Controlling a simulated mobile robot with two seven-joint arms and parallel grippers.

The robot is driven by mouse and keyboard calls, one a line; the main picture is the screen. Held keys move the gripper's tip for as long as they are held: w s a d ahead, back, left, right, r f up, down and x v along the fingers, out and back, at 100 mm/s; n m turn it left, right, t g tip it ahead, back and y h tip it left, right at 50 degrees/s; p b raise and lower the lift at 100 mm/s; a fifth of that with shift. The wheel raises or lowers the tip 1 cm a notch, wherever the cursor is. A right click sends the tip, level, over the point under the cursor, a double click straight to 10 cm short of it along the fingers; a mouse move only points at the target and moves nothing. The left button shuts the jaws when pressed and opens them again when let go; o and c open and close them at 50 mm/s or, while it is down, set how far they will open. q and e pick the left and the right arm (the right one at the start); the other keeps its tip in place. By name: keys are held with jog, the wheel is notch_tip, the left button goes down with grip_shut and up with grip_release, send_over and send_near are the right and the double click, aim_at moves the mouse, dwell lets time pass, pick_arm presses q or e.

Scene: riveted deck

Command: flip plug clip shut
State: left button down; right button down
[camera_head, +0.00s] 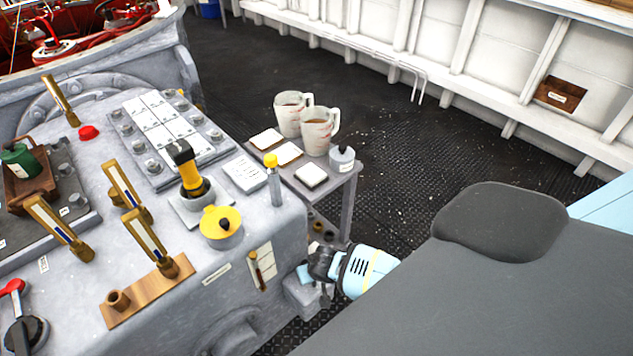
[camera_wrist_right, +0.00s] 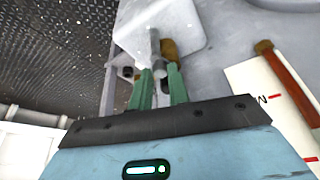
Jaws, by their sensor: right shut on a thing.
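My right gripper (camera_head: 314,282) reaches in low against the front right side of the grey console, next to a grey box (camera_head: 306,297) on that side. In the right wrist view its two green fingers (camera_wrist_right: 161,80) are closed about a small grey bar (camera_wrist_right: 155,45), which looks like the plug clip. The bar stands in front of the pale grey box (camera_wrist_right: 165,18). A brown, rounded piece (camera_wrist_right: 168,50) sits right beside the bar, perhaps part of the plug. The fingers hide the lower part of both. My left gripper is out of view.
A brown-handled lever on a marked plate (camera_wrist_right: 285,80) is close to the right of the gripper. The console (camera_head: 270,215) carries levers and knobs. The dark floor (camera_head: 400,150) is clear.

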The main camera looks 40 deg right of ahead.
jog(key=shift+w+m+h, duration=0.1)
jog(key=shift+m+h, duration=0.4)
jog(key=shift+m, duration=0.7)
jog(key=c, duration=1.5)
grip_release()
jog(key=shift+o, duration=0.8)
